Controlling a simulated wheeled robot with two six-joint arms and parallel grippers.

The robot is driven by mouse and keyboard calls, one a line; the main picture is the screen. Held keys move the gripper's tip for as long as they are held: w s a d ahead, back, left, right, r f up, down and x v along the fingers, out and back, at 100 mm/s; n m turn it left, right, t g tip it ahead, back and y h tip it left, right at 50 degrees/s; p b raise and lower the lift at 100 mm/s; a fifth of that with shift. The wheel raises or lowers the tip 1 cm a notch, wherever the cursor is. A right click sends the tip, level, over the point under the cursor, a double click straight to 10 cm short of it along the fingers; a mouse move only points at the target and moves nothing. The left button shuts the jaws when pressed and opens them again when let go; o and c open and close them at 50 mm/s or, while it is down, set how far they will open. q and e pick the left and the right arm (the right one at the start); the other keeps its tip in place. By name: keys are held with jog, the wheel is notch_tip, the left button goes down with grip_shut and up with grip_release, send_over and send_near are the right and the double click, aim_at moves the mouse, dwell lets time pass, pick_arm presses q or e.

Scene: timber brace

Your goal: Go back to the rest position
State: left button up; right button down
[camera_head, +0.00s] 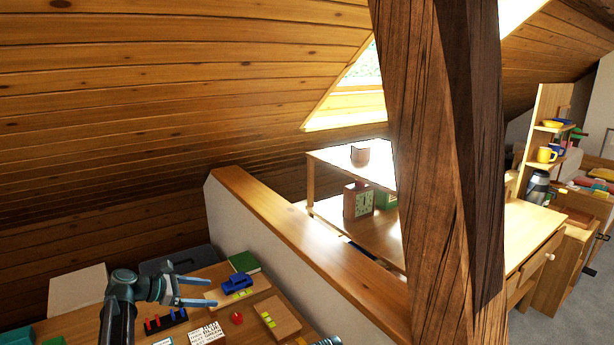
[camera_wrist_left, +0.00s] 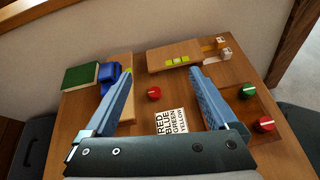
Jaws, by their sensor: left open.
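My left gripper (camera_head: 212,292) is open and empty in the head view, its two blue fingers pointing right above the near wooden desk (camera_head: 195,272). Nothing is seen between the fingers at gripping height.
A large timber post (camera_head: 440,150) stands at the centre right, hiding part of the room behind. A low wall with a wooden cap (camera_head: 300,235) borders the desk. A green book (camera_head: 244,262), a blue toy (camera_head: 237,284) and a button board (camera_head: 278,318) lie near the gripper.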

pick_arm(q)
jog(key=s+d+f+m+g+y, duration=0.1)
jog(key=s+d+f+m+y, duration=0.1)
jog(key=s+d+f+m, duration=0.1)
jog(key=s+d+f+m+g+y, duration=0.2)
jog(key=s+d+f+m, duration=0.2)
jog(key=s+m, duration=0.3)
jog(key=s+d+f+m+g+y, duration=0.2)
jog(key=s+d+f+m+y, duration=0.1)
jog(key=s+d+m, duration=0.2)
jog(key=shift+s+d+f+m, duration=0.15)
jog(key=shift+s+m, duration=0.15)
jog(key=shift+s, duration=0.3)
jog(key=shift+s+d+f+m, duration=0.15)
jog(key=shift+s+m, duration=0.15)
jog(key=shift+s, duration=0.3)
jog(key=s+f+m+y, duration=0.1)
jog(key=s+m+y, duration=0.3)
jog(key=s+m, duration=0.3)
jog(key=s+d+f+m+g+y+b, duration=0.1)
jog(key=s+d+f+m+g+b, duration=0.3)
jog(key=d+f+b, duration=0.7)
notch_tip(320, 180, up, 14)
jog(key=t+p, duration=0.2)
jog(key=p, duration=1.1)
jog(key=shift+s+a+f+n, duration=0.15)
jog(key=shift+s+a+n, duration=0.05)
jog(key=shift+s+n, duration=0.1)
